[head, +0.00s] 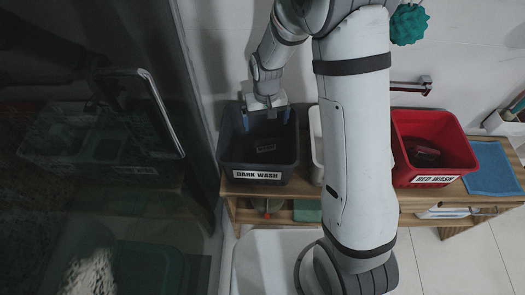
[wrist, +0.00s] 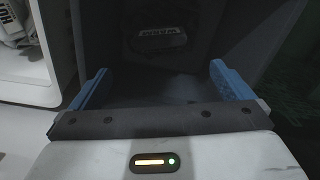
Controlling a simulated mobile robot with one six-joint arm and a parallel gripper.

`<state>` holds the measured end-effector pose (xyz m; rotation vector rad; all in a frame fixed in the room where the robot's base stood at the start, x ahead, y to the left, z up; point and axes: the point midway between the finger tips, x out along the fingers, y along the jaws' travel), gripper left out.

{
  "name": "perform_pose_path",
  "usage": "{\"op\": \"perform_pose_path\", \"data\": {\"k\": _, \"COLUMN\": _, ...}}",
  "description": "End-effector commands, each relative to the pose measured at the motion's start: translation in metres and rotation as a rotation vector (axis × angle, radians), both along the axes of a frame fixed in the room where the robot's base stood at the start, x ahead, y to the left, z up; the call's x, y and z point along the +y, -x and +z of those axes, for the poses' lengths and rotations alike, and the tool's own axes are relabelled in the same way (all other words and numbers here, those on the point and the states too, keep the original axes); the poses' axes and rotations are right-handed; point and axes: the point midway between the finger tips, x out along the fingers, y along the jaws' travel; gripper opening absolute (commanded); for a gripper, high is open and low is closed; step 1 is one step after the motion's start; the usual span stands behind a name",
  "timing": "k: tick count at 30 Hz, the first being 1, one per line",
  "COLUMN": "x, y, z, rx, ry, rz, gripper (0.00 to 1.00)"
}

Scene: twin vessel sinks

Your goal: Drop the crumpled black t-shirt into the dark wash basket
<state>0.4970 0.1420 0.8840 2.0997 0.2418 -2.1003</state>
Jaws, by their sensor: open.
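The dark wash basket (head: 229,158) is a dark grey bin with a "DARK WASH" label, on the left of a wooden bench. My gripper (head: 266,116) is over its open top, pointing down, with the blue fingers apart. In the wrist view my gripper (wrist: 160,72) is open with nothing held between its fingers. Dark surfaces fill the view beyond them, with a small pale-lettered patch. I cannot make out the black t-shirt for certain; dark cloth is hard to tell from the dark basket interior.
A white basket (head: 316,140) stands right of the dark one, partly behind my arm. A red wash basket (head: 435,128) with dark red contents stands further right, beside a blue cloth (head: 492,178). A dark glass panel with a metal handle (head: 162,112) is close on the left.

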Motion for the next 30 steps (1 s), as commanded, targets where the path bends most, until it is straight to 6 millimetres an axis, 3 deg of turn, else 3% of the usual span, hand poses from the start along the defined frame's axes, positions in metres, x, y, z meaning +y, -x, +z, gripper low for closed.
{"op": "perform_pose_path", "data": {"k": 5, "x": 0.0, "y": -0.001, "z": 0.006, "rx": -0.003, "ry": -0.001, "rz": 0.0, "gripper": 1.0}}
{"op": "perform_pose_path", "data": {"k": 18, "x": 0.0, "y": -0.001, "z": 0.071, "rx": -0.003, "ry": -0.001, "rz": -0.001, "gripper": 1.0}}
{"op": "perform_pose_path", "data": {"k": 30, "x": -0.001, "y": 0.0, "z": 0.078, "rx": 0.001, "ry": 0.0, "rz": -0.002, "gripper": 1.0}}
